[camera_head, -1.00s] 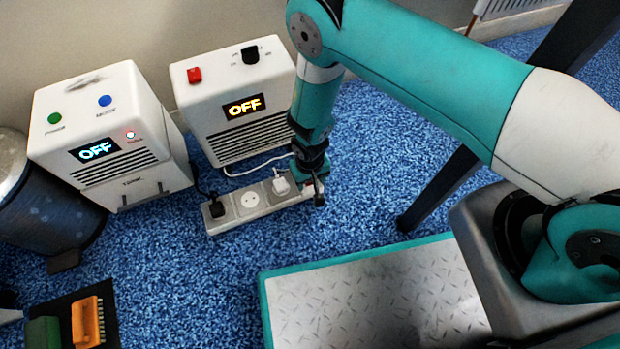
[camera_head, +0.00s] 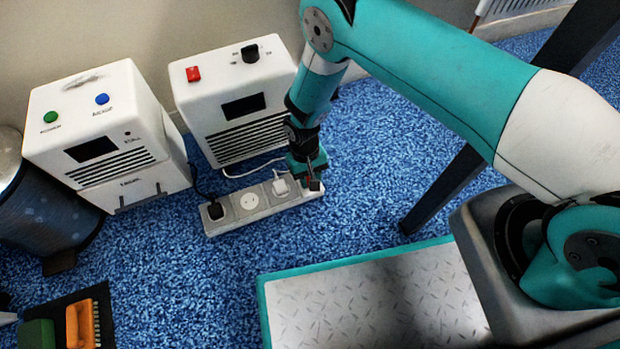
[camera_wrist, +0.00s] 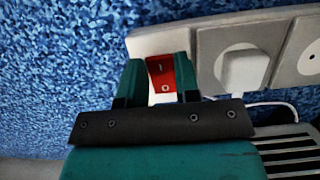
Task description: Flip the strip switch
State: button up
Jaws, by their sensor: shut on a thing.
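The white power strip (camera_head: 232,221) lies on the blue carpet in the head view, and its end shows in the wrist view (camera_wrist: 205,45). The red strip switch (camera_wrist: 161,72) is at that end, between the fingers of my gripper (camera_wrist: 159,65). The fingers touch it on both sides, shut on it. In the head view my gripper (camera_head: 314,184) is at the strip's right end and hides most of the switch. A black plug (camera_head: 215,210) and a white plug (camera_head: 281,187) sit in the strip, with a free socket between them.
Two white appliances stand by the wall: the left one (camera_head: 105,130) and the right one (camera_head: 225,105), both with dark displays. A dark bin (camera_head: 45,215) is at far left. Open carpet lies in front of the strip.

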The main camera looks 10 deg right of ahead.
jog(key=o, duration=0.9)
jog(key=p+v, duration=0.8)
jog(key=v, duration=0.9)
jog(key=shift+r, duration=0.2)
